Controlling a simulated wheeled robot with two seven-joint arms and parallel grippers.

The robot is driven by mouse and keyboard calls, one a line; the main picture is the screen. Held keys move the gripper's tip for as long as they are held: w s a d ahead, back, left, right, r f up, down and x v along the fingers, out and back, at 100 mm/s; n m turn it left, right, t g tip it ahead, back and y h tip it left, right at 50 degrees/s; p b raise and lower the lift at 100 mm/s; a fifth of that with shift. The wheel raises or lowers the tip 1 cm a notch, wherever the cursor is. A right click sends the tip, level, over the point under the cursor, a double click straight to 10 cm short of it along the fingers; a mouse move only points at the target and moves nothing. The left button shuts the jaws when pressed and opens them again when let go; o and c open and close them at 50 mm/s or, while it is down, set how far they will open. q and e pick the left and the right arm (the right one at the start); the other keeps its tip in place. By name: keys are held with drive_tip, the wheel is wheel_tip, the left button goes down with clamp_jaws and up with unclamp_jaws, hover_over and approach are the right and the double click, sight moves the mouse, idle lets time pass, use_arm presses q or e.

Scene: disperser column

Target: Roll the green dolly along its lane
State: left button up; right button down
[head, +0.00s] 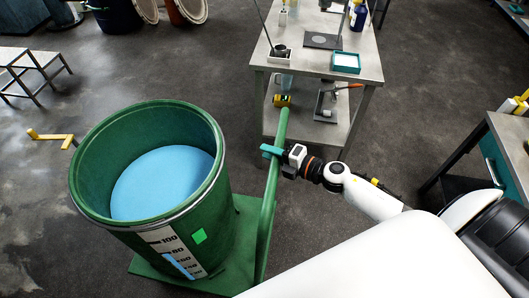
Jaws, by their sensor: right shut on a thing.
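The green dolly (236,219) stands on the dark floor at the lower left of the head view. It carries a large green drum (210,236) with pale blue contents and a measuring scale on its side. The dolly's upright green handle (269,205) rises at its right side. My right gripper (272,152) is shut on the handle near its upper part, its teal fingers across it. My left gripper is not in view. The dolly's wheels are hidden.
A metal bench (312,69) with bottles, trays and tools stands just beyond the handle. A yellow floor piece (52,138) lies left of the drum, and a step stool (32,72) is at the far left. Another table (505,150) is at the right. Floor between is open.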

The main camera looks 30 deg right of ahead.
drive_tip(key=shift+s+d+f, duration=0.15)
drive_tip(key=shift+s+d, duration=0.05)
drive_tip(key=shift+d, duration=0.25)
drive_tip(key=shift+s+d, duration=0.15)
drive_tip(key=shift+d, duration=0.05)
drive_tip(key=c, duration=1.2)
unclamp_jaws()
drive_tip(key=shift+s+d, duration=0.3)
drive_tip(key=shift+d, duration=0.05)
drive_tip(key=shift+o, duration=0.2)
drive_tip(key=shift+w+a, duration=0.1)
drive_tip(key=shift+a, duration=0.15)
drive_tip(key=shift+s, duration=0.25)
use_arm(q)
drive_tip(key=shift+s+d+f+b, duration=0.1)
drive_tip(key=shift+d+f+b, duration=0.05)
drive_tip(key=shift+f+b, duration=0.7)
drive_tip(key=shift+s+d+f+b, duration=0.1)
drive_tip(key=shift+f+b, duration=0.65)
drive_tip(key=shift+b, duration=0.1)
use_arm(e)
drive_tip(key=v, duration=1.1)
drive_tip(key=shift+s+d, duration=0.2)
drive_tip(key=shift+d, duration=0.05)
drive_tip(key=shift+s, duration=0.1)
